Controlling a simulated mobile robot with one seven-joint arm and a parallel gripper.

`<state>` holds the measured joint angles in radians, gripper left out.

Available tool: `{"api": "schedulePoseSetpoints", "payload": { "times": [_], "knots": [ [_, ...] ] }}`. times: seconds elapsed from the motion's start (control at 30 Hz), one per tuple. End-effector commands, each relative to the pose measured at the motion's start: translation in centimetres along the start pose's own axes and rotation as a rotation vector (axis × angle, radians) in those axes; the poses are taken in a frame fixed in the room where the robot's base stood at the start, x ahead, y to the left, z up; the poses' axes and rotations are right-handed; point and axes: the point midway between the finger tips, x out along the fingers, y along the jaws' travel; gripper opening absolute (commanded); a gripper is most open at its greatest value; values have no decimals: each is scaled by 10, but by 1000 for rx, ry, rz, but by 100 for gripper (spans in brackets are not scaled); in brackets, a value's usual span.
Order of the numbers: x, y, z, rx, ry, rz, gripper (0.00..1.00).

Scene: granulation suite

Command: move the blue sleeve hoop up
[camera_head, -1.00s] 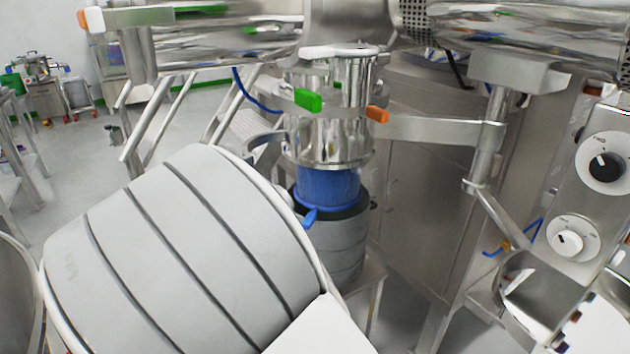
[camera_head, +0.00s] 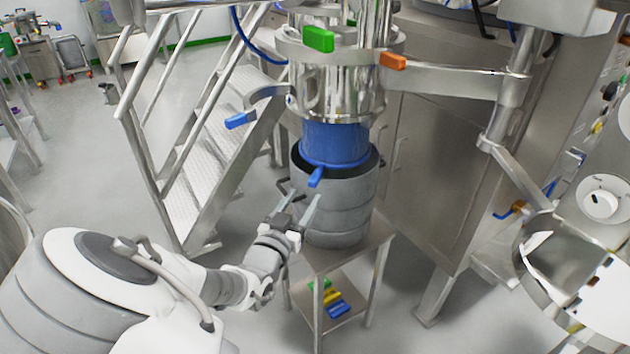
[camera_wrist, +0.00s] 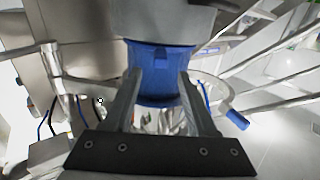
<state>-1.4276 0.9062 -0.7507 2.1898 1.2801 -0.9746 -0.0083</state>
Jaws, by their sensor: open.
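The blue sleeve (camera_head: 335,143) hangs between a steel outlet (camera_head: 340,92) and a grey drum (camera_head: 343,205). The blue hoop (camera_head: 335,165) rings the sleeve's lower end at the drum's mouth, with a blue tab (camera_head: 316,177) sticking out at the front. My gripper (camera_head: 299,203) is open and empty, in front and to the left of the drum, below the tab. In the wrist view, which looks inverted, the gripper's (camera_wrist: 160,75) fingers point towards the blue sleeve (camera_wrist: 155,88), with the drum (camera_wrist: 165,20) above. Contact is not visible.
The drum stands on a steel stand (camera_head: 372,248) with coloured items on its lower shelf. Metal steps (camera_head: 195,165) rise at left. A blue-handled lever (camera_head: 240,119), a green handle (camera_head: 318,39) and an orange one (camera_head: 393,61) surround the outlet. A steel cabinet (camera_head: 435,170) stands right.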

Motion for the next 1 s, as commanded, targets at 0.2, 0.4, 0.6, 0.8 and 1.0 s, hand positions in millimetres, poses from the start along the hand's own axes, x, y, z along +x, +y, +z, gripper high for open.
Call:
{"api": "schedulePoseSetpoints", "payload": {
  "times": [0.2,0.4,0.6,0.8,1.0],
  "knots": [
    [48,1,2,0,1,3,57],
    [75,0,1,1,-1,1,57],
    [86,0,1,0,-2,0,57],
    [86,0,0,1,-2,0,57],
    [86,0,0,1,-2,0,29]
  ]
}}
